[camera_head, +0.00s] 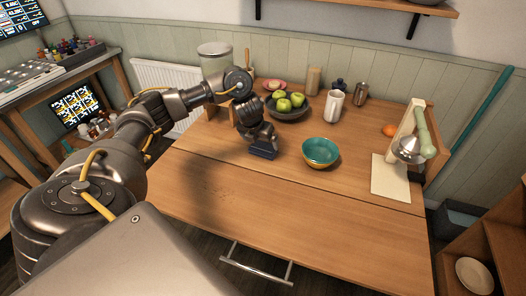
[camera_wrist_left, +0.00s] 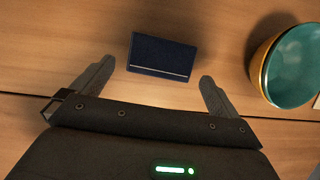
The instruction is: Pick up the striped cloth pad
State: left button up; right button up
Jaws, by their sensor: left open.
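The striped cloth pad (camera_wrist_left: 162,57) is a small dark blue rectangle with a thin pale stripe near its lower edge. In the left wrist view it lies on the wooden table, between and slightly beyond my open left fingertips (camera_wrist_left: 158,72), with bare table on both sides. In the head view my left gripper (camera_head: 260,139) points down over the table. The dark blue shape at its lower end appears to be the pad (camera_head: 263,152), partly hidden by the gripper. I cannot tell the height gap. My right gripper is in neither view.
A teal bowl (camera_head: 320,152) stands right of the gripper. Behind are a dark bowl of green apples (camera_head: 288,106) and a white mug (camera_head: 334,106). A cream board (camera_head: 391,178) lies at the right. The table's front (camera_head: 290,212) is clear.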

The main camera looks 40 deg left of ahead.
aim_at(263, 147)
pick_arm(q)
jog(key=b+x, duration=0.1)
jog(key=x, duration=0.3)
jog(key=shift+w+f, duration=0.2)
jog(key=shift+f, duration=0.3)
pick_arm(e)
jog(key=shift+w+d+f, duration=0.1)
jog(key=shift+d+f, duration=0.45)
pick_arm(q)
jog(key=shift+c, duration=0.4)
jog(key=c, duration=0.5)
jog(key=shift+c, duration=0.6)
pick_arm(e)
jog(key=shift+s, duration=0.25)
